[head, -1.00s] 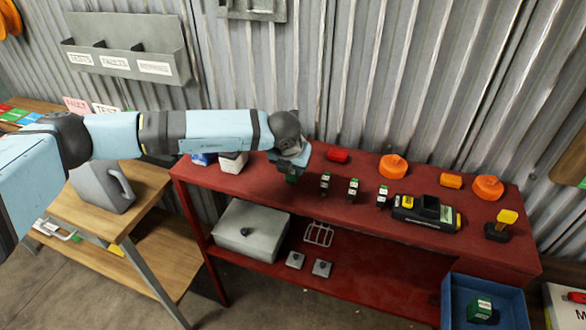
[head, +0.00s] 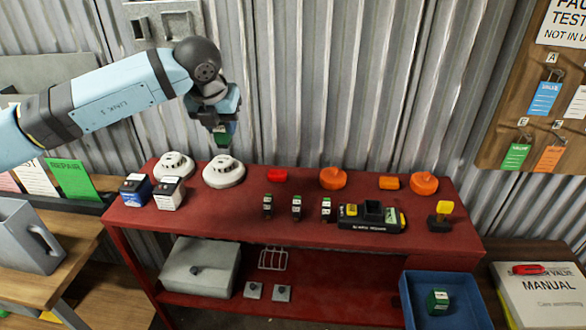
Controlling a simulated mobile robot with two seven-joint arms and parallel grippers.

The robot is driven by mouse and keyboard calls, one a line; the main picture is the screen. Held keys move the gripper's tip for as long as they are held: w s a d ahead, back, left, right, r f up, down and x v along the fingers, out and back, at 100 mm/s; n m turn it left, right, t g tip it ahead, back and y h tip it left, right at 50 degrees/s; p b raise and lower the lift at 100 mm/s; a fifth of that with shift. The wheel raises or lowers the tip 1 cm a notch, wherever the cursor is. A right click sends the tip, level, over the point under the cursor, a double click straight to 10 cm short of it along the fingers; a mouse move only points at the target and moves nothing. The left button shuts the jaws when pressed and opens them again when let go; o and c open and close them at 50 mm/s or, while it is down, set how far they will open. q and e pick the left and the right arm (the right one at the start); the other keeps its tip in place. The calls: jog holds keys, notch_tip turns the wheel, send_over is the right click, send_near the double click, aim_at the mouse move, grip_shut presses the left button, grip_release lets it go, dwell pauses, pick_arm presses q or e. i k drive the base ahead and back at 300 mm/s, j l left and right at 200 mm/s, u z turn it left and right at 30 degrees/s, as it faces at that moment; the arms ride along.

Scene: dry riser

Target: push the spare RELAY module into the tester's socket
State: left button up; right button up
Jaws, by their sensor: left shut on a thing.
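My left gripper (head: 223,128) is high above the red bench, over its back left part. It is shut on a small green module (head: 221,139) that hangs below the fingers; its label is too small to read, and the fingers hide part of it. My right gripper is not in view.
Three small dark modules (head: 297,207) stand left of the tester. A yellow-topped black piece (head: 440,217) stands right of it. White round detectors (head: 223,172), two batteries (head: 169,194) and orange items (head: 333,178) sit on the red bench (head: 230,222). A blue bin (head: 408,300) holds a green module.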

aim_at(371, 215)
jog(key=l, duration=1.7)
jog(key=k, duration=0.05)
